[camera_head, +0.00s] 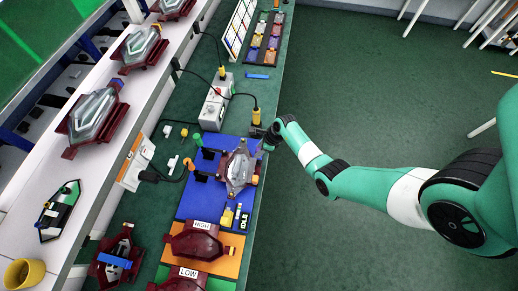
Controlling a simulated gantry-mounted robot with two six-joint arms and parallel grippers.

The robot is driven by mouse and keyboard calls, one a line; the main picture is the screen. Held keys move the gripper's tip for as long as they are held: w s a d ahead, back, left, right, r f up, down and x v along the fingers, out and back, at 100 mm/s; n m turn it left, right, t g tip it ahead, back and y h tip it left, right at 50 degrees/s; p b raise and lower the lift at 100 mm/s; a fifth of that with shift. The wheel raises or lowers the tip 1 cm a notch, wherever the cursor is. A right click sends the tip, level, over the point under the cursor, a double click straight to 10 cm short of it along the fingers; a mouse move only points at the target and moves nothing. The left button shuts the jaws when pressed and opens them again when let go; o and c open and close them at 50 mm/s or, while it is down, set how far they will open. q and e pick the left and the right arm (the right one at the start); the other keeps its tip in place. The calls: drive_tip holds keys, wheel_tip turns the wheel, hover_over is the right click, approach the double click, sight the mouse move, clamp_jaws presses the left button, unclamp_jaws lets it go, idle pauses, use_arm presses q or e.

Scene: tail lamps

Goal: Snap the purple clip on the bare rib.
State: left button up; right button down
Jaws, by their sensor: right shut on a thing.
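My right gripper (265,137) is at the upper right edge of the blue mat (190,208), just above and right of a grey and dark red tail lamp (238,170). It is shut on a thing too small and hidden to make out. A yellow cylinder with a black cable (256,116) is right beside its fingers; I cannot tell whether they touch. The purple clip and the bare rib cannot be made out at this size. My left gripper is not in view.
A grey box (215,104) with a cable stands behind the mat. Compartments of coloured parts (262,38) are at the back. HIGH (196,243) and LOW (184,281) lamp parts are in front. More lamps (95,116) stand on the white shelf at left. Green floor is open at right.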

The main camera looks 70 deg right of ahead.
drive_tip(key=b, duration=0.3)
hover_over(256, 161)
drive_tip(key=s, duration=0.1)
drive_tip(key=f, duration=0.5)
drive_tip(key=shift+s+d, duration=0.2)
drive_tip(key=shift+r, duration=0.1)
idle(0.4)
drive_tip(key=shift+f+b, duration=1.15)
drive_tip(key=shift+f, duration=0.4)
drive_tip(key=shift+p, duration=0.35)
